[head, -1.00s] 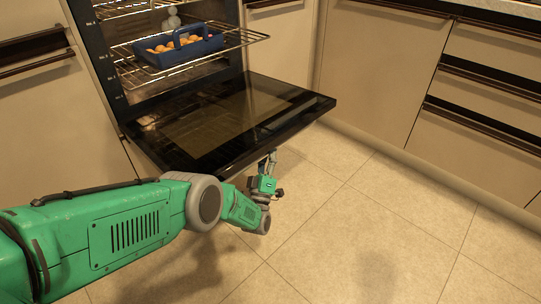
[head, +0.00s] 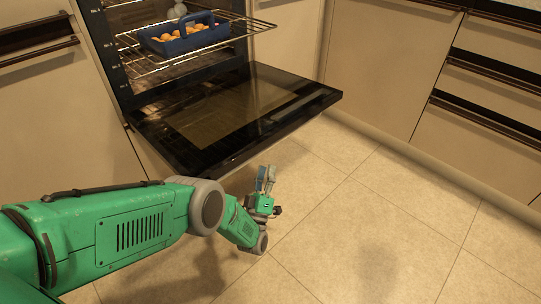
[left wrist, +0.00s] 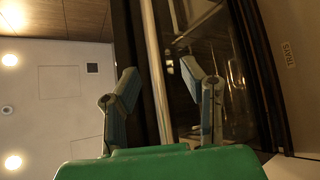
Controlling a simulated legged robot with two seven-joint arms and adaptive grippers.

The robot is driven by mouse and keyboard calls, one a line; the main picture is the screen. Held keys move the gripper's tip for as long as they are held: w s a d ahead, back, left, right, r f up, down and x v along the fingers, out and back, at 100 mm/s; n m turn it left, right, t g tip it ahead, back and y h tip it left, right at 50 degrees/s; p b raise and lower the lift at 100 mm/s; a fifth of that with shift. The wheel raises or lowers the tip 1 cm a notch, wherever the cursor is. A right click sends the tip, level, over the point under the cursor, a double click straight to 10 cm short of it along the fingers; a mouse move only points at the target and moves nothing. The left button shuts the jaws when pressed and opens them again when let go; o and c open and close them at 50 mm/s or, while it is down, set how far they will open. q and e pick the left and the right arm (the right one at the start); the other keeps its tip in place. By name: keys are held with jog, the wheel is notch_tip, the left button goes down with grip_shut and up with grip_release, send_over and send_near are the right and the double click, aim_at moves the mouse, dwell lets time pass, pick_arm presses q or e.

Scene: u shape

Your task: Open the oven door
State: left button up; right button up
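The oven door (head: 235,115) is folded down and lies about level in the head view, with its dark glass inner side facing up. The oven cavity behind it is exposed. My left gripper (head: 266,178) is on the near side of the door, just below its front edge in the picture, apart from it in the head view. In the left wrist view my left gripper (left wrist: 160,76) has its two fingers spread with nothing held between them. A pale metal bar (left wrist: 152,45) and dark glass show beyond the fingers. My right gripper is in no view.
A wire rack (head: 255,27) sticks out of the oven and bears a blue basket (head: 184,44) of orange-yellow items. Cabinets with dark handles (head: 500,75) flank the oven. The tiled floor (head: 400,220) in front is clear.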

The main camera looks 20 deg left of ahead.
pick_arm(q)
jog(key=shift+v, duration=1.7)
